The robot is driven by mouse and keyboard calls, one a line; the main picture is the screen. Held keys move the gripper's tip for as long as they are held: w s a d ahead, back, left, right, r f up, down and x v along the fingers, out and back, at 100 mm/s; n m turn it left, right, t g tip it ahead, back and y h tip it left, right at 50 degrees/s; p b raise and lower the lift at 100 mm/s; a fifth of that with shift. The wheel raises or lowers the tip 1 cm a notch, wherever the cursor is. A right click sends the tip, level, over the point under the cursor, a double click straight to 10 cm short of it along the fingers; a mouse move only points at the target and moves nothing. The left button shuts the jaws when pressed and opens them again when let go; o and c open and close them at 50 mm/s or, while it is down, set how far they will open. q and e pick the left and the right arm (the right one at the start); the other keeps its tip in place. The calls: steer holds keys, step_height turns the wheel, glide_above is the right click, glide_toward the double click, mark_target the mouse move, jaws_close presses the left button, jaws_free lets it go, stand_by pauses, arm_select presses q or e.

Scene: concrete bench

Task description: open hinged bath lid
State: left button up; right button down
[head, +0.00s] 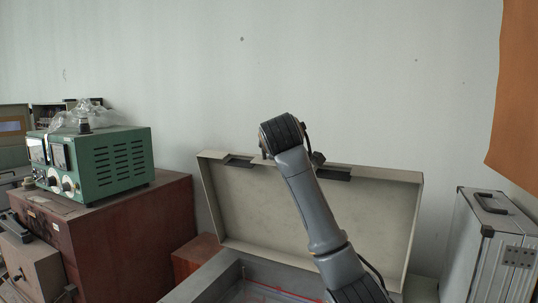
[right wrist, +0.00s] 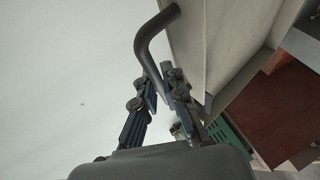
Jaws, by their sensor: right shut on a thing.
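The bath lid (head: 375,205) is a shallow beige panel with raised edges. It stands raised, close to upright, at the back of the grey bath (head: 207,277), its inner face toward me. My right arm reaches up across the lid to its top edge. My right gripper (right wrist: 161,84) is shut on the dark bent bar handle (right wrist: 148,38) beside the lid's edge in the right wrist view. In the head view the fingers and handle are mostly hidden behind my wrist. The bath's inside shows only in part at the bottom. My left gripper is not in view.
A green meter box (head: 110,158) with clear plastic on top sits on a brown wooden chest (head: 130,235) at left. A silver case (head: 490,240) stands at right. An orange panel (head: 517,95) hangs upper right. A pale wall (head: 350,70) lies behind the lid.

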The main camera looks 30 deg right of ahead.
steer(key=shift+w+d+r, duration=0.1)
steer(key=shift+w+d, duration=0.15)
steer(key=shift+d, duration=0.05)
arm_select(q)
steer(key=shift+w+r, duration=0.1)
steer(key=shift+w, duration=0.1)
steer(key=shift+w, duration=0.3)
arm_select(e)
steer(key=c, duration=1.7)
jaws_free()
steer(key=shift+d, duration=0.1)
steer(key=shift+w, duration=0.1)
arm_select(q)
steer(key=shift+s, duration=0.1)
arm_select(e)
steer(key=v, duration=1.2)
